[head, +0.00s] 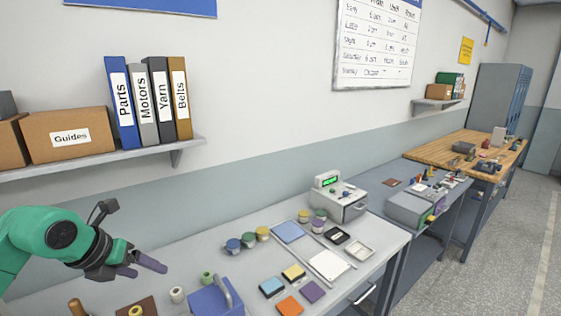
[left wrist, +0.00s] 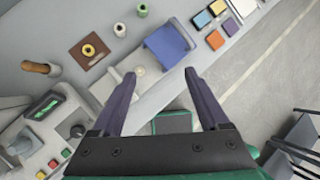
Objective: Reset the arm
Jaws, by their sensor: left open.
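My left arm is green, and its left gripper (head: 149,264) hangs over the near left part of the grey bench (head: 365,263) in the head view. In the left wrist view the two dark purple fingers of the left gripper (left wrist: 157,88) are spread apart with nothing between them. Below and beyond them are a blue box (left wrist: 168,45) and the bench edge. The blue box with a grey handle also shows in the head view (head: 205,303), to the right of the gripper and apart from it. My right gripper is in neither view.
Small bobbins (head: 177,294) stand near the gripper. A brown board (left wrist: 92,50) holds a yellow ring. Coloured square pads (head: 289,306), several jars (head: 233,246) and a grey machine (head: 338,200) are farther right. A shelf (head: 100,157) with binders hangs above. The air around the gripper looks clear.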

